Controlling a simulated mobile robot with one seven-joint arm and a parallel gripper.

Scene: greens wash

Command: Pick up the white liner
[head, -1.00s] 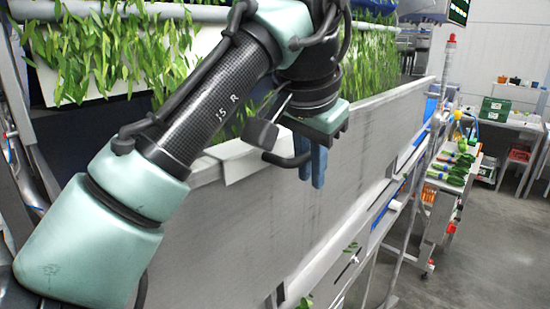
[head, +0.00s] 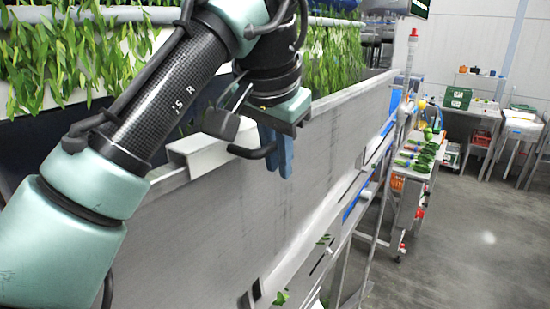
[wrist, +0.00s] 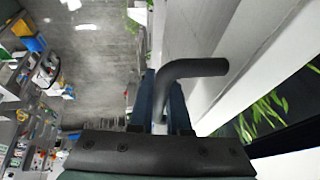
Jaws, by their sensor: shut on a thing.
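A white channel-shaped piece, which looks like the liner (head: 203,155), sits over the top edge of a grey panel, left of my gripper in the head view. My gripper (head: 276,160) hangs at the near face of that panel, its blue fingers pointing down. The fingers are shut on a dark bent bar (head: 252,152), whose free-looking end reaches left to the white piece. The bar also shows in the wrist view (wrist: 195,68), beside a pale surface. I cannot tell whether it is fixed to the white piece. My arm hides part of the white piece.
The long grey panel (head: 210,215) runs across the view, with leafy greens (head: 70,60) behind it. A trolley with bunched greens (head: 415,158) stands at the right.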

